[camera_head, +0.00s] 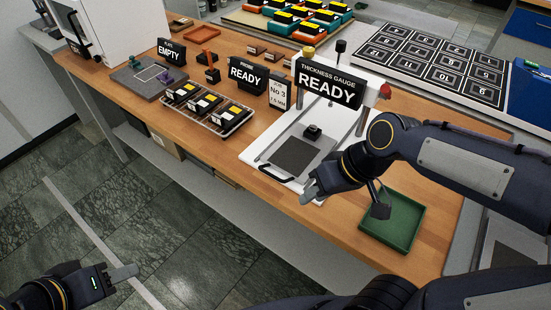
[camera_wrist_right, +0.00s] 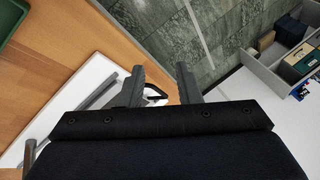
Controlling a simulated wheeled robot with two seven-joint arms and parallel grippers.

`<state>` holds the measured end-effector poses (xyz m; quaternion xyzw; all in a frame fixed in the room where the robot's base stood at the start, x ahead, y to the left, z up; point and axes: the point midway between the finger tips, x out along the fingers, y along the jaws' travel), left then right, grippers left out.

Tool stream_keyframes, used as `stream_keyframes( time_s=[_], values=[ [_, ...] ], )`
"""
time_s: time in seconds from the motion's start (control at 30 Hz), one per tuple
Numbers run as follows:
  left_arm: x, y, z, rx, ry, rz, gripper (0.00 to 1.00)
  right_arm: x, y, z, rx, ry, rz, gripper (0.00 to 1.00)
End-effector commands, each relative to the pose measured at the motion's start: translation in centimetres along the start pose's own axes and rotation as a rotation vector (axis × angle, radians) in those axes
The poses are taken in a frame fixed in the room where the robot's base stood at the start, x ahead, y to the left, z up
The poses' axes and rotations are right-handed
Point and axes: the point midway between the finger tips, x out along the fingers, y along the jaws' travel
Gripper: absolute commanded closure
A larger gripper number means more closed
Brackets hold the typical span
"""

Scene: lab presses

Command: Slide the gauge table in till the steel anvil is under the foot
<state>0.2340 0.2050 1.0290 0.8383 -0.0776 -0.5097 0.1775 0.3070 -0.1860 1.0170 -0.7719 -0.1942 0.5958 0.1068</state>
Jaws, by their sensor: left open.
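The thickness gauge (camera_head: 329,82) stands on the wooden bench with a READY sign. Its white sliding table carries a dark grey square plate (camera_head: 293,157), apparently the steel anvil. A small black block (camera_head: 312,131), possibly the foot, shows just behind that plate; the plate appears in front of it. A black handle (camera_head: 273,174) is on the table's front edge and shows between the fingers in the wrist view (camera_wrist_right: 155,96). My right gripper (camera_head: 309,193) is open near the table's front right corner, with no firm contact visible. My left gripper (camera_head: 124,272) is open over the floor, far from the gauge.
A green tray (camera_head: 408,244) sits right of the gauge, under my right arm. A rack of weights or samples (camera_head: 230,124) and a probe READY sign (camera_head: 247,74) stand to the left. A marked black grid board (camera_head: 430,62) is behind. The floor in front is clear.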

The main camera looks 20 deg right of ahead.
Motion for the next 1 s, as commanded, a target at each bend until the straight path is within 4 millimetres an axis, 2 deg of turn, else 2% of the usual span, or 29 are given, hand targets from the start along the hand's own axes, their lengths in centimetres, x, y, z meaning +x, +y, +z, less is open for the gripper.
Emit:
stream_keyframes(
  time_s=[0.03, 0.2, 0.4, 0.5, 0.6, 0.73, 1.0],
  values=[
    [-1.4, 0.6, -0.7, 0.000, 0.000, 0.000, 0.56, 0.2, -0.9, -1.8, -0.052, -0.067, 0.018, 0.69],
    [-3.4, 1.6, -1.7, 0.000, 0.000, 0.000, 0.56, 2.9, -1.9, -6.6, -0.237, -0.222, 0.155, 0.69],
    [-5.0, 2.3, -2.5, 0.000, 0.000, 0.000, 0.56, 4.8, -3.4, -11.0, -0.450, -0.313, 0.370, 0.69],
    [-5.4, 2.5, -2.7, 0.000, 0.000, 0.000, 0.56, 5.0, -4.0, -12.4, -0.522, -0.328, 0.447, 0.69],
    [-5.6, 2.5, -2.8, 0.000, 0.000, 0.000, 0.56, 5.2, -4.4, -13.2, -0.562, -0.334, 0.490, 0.69],
    [-5.6, 2.5, -2.8, 0.000, 0.000, 0.000, 0.56, 6.1, -3.9, -13.2, -0.574, -0.339, 0.505, 0.69],
    [-5.6, 2.6, -2.8, 0.000, 0.000, 0.000, 0.56, 9.7, -1.5, -12.4, -0.571, -0.340, 0.504, 0.69]
  ],
)
